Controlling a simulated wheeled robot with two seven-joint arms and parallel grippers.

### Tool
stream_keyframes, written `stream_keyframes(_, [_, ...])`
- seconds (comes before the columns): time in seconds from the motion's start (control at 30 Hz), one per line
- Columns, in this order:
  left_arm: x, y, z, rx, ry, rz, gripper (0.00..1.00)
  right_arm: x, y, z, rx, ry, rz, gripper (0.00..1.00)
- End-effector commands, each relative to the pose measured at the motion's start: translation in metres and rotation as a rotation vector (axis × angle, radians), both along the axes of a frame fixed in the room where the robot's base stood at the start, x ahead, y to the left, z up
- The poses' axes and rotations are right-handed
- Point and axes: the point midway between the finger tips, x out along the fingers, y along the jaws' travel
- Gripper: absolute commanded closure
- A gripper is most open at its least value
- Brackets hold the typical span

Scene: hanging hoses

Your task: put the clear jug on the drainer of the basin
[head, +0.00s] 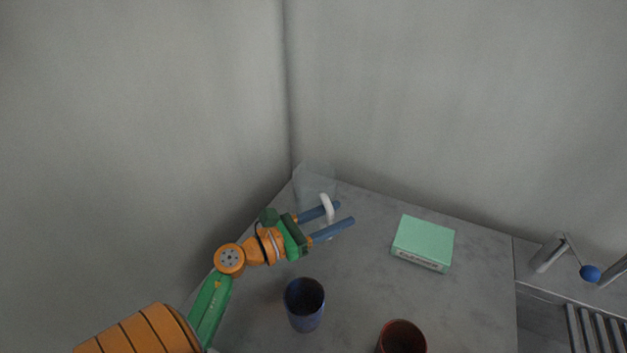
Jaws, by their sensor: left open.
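The clear jug (314,176) stands at the back corner of the grey worktop, faint against the wall. Its white handle (327,206) faces the front right. My left gripper (347,213) is open, with its two blue fingers pointing right. The fingers overlap the lower part of the jug in the picture, and the handle shows at or between them. I cannot tell whether they touch it. The basin's drainer (592,330) is a ribbed metal rack at the lower right edge, partly cut off. My right gripper is not in view.
A mint green box (423,243) lies right of the gripper. A dark blue cup (304,304) stands in front of it, and a red cup (402,338) is at the bottom edge. A tap with a blue knob (590,273) stands near the drainer. Walls close off the back and left.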

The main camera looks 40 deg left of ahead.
Motion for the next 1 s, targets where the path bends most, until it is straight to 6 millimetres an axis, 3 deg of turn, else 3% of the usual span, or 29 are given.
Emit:
stream_keyframes(0.2, [-0.05, 0.018, -0.008, 0.005, 0.004, 0.0, 0.51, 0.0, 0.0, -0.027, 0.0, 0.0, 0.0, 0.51])
stream_keyframes(0.4, [-0.084, 0.031, -0.005, 0.001, 0.003, 0.001, 0.51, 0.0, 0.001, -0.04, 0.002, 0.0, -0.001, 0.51])
stream_keyframes(0.9, [-0.092, 0.034, 0.0, 0.0, 0.0, -0.001, 0.51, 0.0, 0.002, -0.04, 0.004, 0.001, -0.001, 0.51])
stream_keyframes(1.0, [-0.092, 0.034, 0.011, 0.0, 0.0, -0.001, 0.51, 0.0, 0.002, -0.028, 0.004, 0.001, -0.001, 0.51])
